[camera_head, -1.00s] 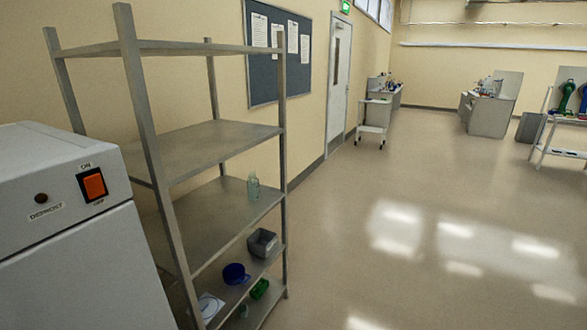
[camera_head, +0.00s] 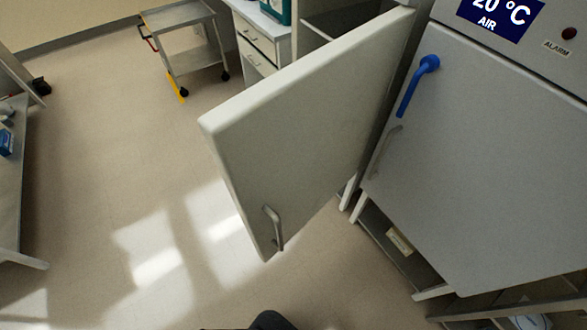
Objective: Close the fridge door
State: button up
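A white door (camera_head: 300,125) stands wide open in the middle of the camera_head view. It has a small grey metal handle (camera_head: 276,228) near its free lower end. Its hinge side seems to be at the upper right, beside a grey-white cabinet; the body it belongs to is mostly hidden behind it, with a dark grey interior or side (camera_head: 335,18) showing at the top. My gripper cannot be made out; only a dark rounded shape shows at the bottom edge, and nothing of mine touches the door.
The grey-white cabinet (camera_head: 490,150) on the right has a blue handle (camera_head: 417,85) and a temperature display (camera_head: 502,14). A trolley (camera_head: 190,50) and drawer unit (camera_head: 262,45) stand behind the door. A bench (camera_head: 22,190) is at the left. The floor between is clear.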

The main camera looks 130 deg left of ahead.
aim_at(281, 148)
jog(key=u, duration=3.85)
jog(key=i, duration=0.5)
jog(key=z, duration=0.95)
jog(key=k, duration=1)
jog(key=u, duration=1.1)
jog(key=i, duration=0.5)
jog(key=z, duration=0.05)
